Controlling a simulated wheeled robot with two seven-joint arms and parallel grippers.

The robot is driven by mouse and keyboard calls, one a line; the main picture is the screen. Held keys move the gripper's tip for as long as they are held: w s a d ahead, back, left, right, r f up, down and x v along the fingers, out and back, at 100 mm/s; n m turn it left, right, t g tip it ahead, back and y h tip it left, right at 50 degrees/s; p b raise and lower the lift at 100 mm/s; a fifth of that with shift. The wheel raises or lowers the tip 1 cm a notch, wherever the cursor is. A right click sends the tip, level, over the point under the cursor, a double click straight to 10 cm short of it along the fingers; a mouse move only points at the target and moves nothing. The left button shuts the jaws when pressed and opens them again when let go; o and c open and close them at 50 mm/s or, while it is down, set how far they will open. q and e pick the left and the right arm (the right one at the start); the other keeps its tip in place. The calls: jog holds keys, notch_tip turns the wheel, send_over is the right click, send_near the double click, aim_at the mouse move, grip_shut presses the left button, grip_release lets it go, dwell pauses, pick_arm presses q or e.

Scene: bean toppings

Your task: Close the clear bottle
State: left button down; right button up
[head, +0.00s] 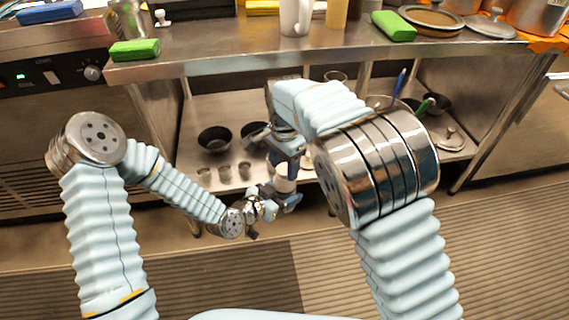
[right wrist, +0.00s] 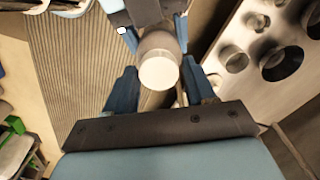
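The clear bottle (right wrist: 160,42) shows as a hazy, translucent body in the right wrist view. Its round white lid (right wrist: 160,73) faces that camera; I cannot tell whether it is seated. My right gripper (right wrist: 160,66) points down from above, with its dark blue fingers close on both sides of the lid and seemingly shut on it. My left gripper (right wrist: 152,35) comes from the other side, its fingers around the bottle's body. In the head view the white lid area (head: 283,182) is below my right gripper, and my left gripper (head: 288,201) is just below. The grippers hide much of the bottle.
The steel table (head: 220,55) stands ahead, with green sponges (head: 135,50), a white cup (head: 296,16) and a pan (head: 432,20) on it. Its lower shelf (head: 190,140) holds dark bowls (head: 214,139) and small metal cups (head: 224,172). The floor in front is clear.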

jog(key=o, duration=0.3)
notch_tip(320, 180, up, 12)
dwell(0.6)
jog(key=shift+f, duration=0.1)
